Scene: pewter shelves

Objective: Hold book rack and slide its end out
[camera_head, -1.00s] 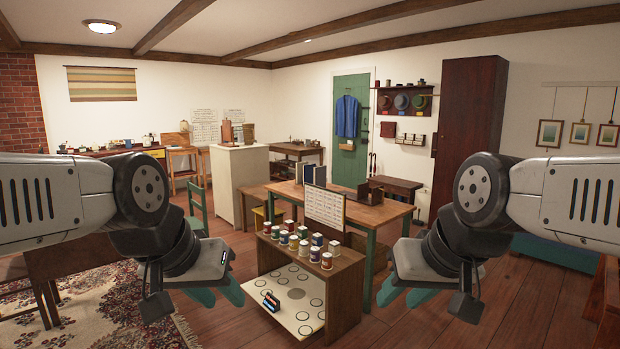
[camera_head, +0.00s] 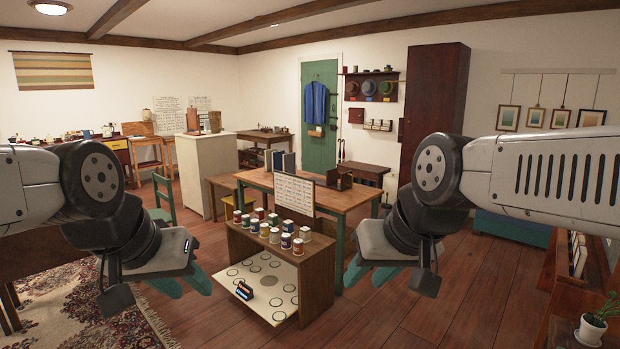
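A dark brown wooden piece (camera_head: 338,179), which looks like the book rack, stands on the wooden table (camera_head: 372,192) in the middle of the room. Its end pieces are too small to make out. Two dark blue upright books or panels (camera_head: 283,164) stand to its left on the same table. My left gripper (camera_head: 192,290) is open and empty at the lower left, its teal fingers apart. My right gripper (camera_head: 363,281) is open and empty right of the low display stand. Both are well short of the table and touch nothing.
A low brown stand (camera_head: 318,265) with several paint tins and an upright chart (camera_head: 292,193) stands before the table. A green chair (camera_head: 161,205) and white cabinet (camera_head: 203,165) are at left. Shelving (camera_head: 568,295) and a potted plant (camera_head: 595,322) are at right. Wooden floor (camera_head: 440,310) lies clear at right centre.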

